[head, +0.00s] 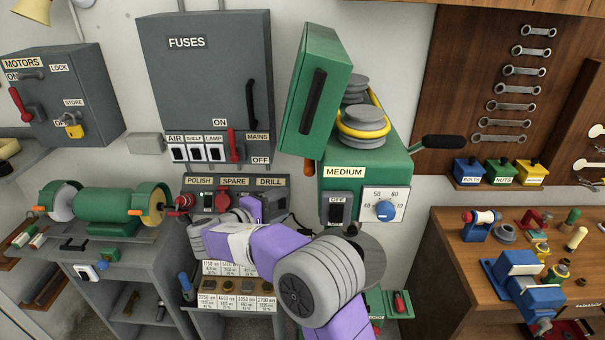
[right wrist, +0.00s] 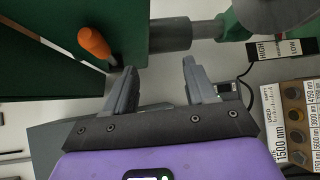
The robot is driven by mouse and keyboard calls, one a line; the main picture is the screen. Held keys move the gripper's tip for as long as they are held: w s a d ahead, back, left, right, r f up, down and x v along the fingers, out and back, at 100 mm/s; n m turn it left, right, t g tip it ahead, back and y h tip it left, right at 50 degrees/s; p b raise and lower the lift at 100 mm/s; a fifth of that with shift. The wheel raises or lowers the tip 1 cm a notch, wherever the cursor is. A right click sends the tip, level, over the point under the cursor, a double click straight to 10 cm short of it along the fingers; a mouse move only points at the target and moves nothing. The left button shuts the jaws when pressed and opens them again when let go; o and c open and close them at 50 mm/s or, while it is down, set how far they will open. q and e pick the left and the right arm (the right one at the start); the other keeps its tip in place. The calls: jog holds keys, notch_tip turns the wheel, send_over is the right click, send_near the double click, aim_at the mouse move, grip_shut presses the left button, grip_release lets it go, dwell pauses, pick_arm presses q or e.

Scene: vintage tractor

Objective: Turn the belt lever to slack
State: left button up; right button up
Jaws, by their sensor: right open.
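The green drill press head (head: 365,165), labelled MEDIUM, has its belt cover (head: 318,85) swung up. A yellow belt (head: 362,128) runs around the grey stepped pulleys. An orange handle (head: 309,167) sticks out at the head's left side, and a black-gripped lever (head: 443,142) at its right; no readable label tells which is the belt lever. My right gripper (head: 280,203) is below and left of the head. In the right wrist view, its open, empty jaws (right wrist: 160,75) are apart from the orange handle (right wrist: 95,43), which is just beyond the left finger. My left gripper is not in view.
A grey fuse box (head: 200,85) and a socket strip labelled POLISH, SPARE, DRILL (head: 237,181) are behind my right arm. A green bench grinder (head: 105,205) stands left. A wooden workbench (head: 445,240) with a blue vise (head: 515,270) is right.

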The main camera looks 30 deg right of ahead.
notch_tip(320, 180, up, 8)
jog(key=s+m+h, duration=0.1)
jog(key=m+h, duration=0.1)
jog(key=p+x, duration=0.1)
jog(key=x, duration=0.6)
jog(key=shift+d+f, duration=0.2)
jog(key=shift+c, duration=0.2)
jog(key=shift+g, duration=0.3)
grip_shut()
